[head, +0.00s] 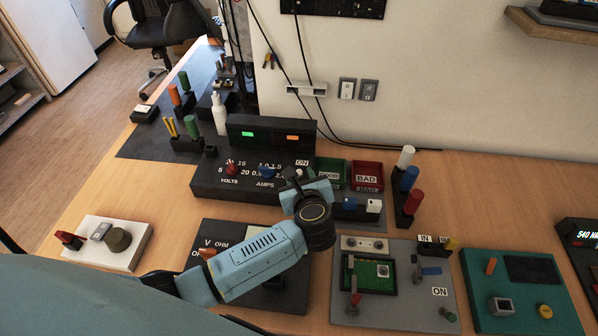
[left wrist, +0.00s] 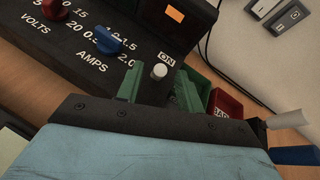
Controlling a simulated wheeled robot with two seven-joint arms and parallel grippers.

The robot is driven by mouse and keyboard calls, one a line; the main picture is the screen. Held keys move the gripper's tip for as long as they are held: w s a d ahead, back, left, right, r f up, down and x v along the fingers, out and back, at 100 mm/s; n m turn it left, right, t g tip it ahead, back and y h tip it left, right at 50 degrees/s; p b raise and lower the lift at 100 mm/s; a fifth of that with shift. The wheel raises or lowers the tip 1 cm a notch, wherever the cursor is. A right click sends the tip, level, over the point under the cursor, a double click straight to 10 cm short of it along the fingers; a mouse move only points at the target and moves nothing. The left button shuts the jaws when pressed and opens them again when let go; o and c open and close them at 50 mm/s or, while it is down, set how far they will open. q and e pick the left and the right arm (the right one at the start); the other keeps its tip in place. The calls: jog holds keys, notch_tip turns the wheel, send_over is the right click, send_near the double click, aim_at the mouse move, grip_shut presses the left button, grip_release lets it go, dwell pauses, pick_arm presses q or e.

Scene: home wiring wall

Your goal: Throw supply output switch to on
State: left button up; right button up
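The supply (head: 215,180) is a black box with a display unit at its back, a red VOLTS knob (head: 232,169) and a blue AMPS knob (head: 267,173). Its output switch (left wrist: 159,71) shows in the left wrist view as a pale round-tipped lever just below the ON label (left wrist: 166,57). My left gripper (head: 301,174) is over the right end of the supply. In the left wrist view its green fingers (left wrist: 157,90) are apart, with the lever tip in the gap; contact cannot be told. My right gripper is not in view.
Green (head: 330,171) and red (head: 366,176) bins stand right of the supply. A grey switch board (head: 412,300) is front right.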

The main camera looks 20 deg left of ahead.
aim_at(299, 173)
pick_arm(q)
jog(key=shift+x, duration=1.6)
grip_shut()
